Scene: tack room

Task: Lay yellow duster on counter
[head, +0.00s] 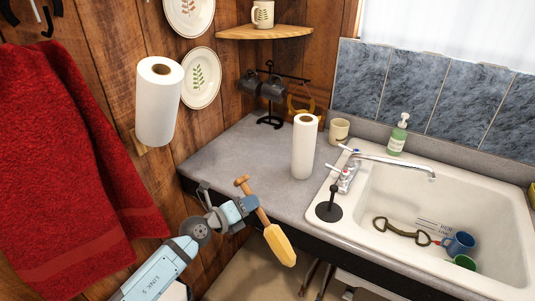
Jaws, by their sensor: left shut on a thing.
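The yellow duster (280,245) has a wooden handle and a yellow head. My left gripper (247,204) is shut on its handle. The duster is tilted, its handle end up and its yellow head pointing down to the right. In the head view it overlaps the front edge of the grey counter (230,155), with the yellow head showing below that edge. I cannot tell how far it is from the counter. My right gripper is not in view.
A paper towel roll (304,147), a mug rack (268,95) and a beige cup (339,130) stand on the counter. A black plunger-like thing (329,208) is beside the sink (380,190). The counter's left part is clear. A red towel (60,160) hangs at left.

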